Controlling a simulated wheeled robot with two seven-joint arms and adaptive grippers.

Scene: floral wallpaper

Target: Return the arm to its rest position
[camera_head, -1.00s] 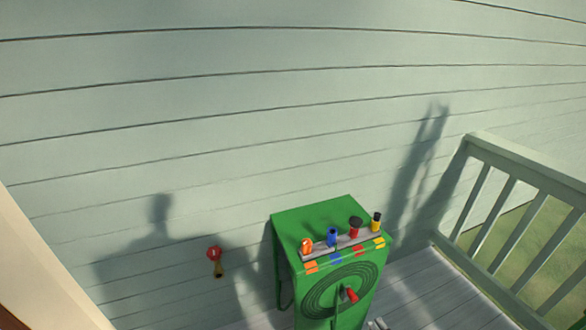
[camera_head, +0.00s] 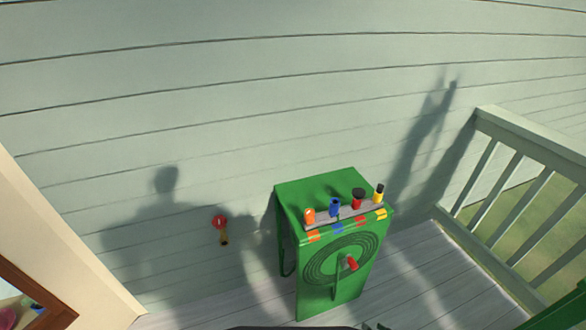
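Neither gripper can be made out in the head view. Only a dark edge and a small dark shape show at the very bottom, too cut off to identify. A green cabinet (camera_head: 322,191) stands on the deck against the wall. On its top front ledge are an orange piece (camera_head: 310,216), a blue piece (camera_head: 335,207), a red piece with a black top (camera_head: 357,198) and a yellow piece (camera_head: 379,194). A red-tipped handle (camera_head: 351,263) sticks out of the cabinet's coiled front.
A red and brass fixture (camera_head: 221,228) is on the siding wall (camera_head: 250,90). A railing (camera_head: 530,145) bounds the deck (camera_head: 430,285) on the right. A wooden-framed case (camera_head: 45,303) is at lower left, and a green edge (camera_head: 566,312) shows at lower right.

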